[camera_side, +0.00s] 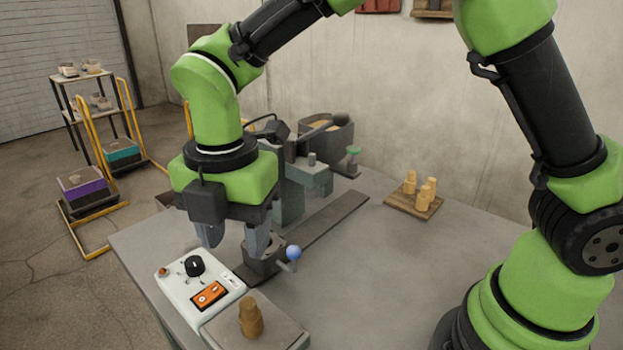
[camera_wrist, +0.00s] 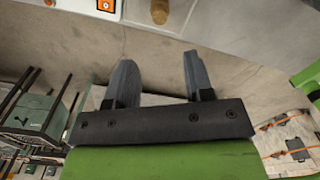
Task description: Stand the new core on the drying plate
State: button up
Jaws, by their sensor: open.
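A tan, stepped core (camera_side: 250,318) stands upright on a grey plate (camera_side: 282,327) at the front of the table. The core also shows at the top edge of the wrist view (camera_wrist: 159,11). Several similar tan cores stand on a wooden board (camera_side: 399,203) at the back right. My gripper (camera_side: 233,242) is open, with its fingers pointing down near the dark metal box behind the control box. In the wrist view its two fingers (camera_wrist: 158,68) are spread with nothing between them. It is apart from the front core.
A white control box (camera_side: 181,288) with a black knob and orange panel adjoins the grey plate. A blue-ball handle (camera_side: 293,252) sticks up beside the dark metal box. Grey machinery (camera_side: 303,178) and a bin (camera_side: 327,134) stand behind. The table's middle right is clear.

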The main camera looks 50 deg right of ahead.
jog(key=s+d+r+m+t+y, duration=0.25)
jog(key=s+d+r+m, duration=0.25)
jog(key=d+r+m, duration=0.6)
jog(key=s+d+m+t, duration=0.4)
jog(key=s+m, duration=0.5)
jog(key=m, duration=0.7)
jog(key=shift+s+d+r+m+t, duration=0.15)
jog(key=shift+s+r+m+t, duration=0.15)
jog(key=shift+s+r+t, duration=0.1)
jog(key=shift+h, duration=0.25)
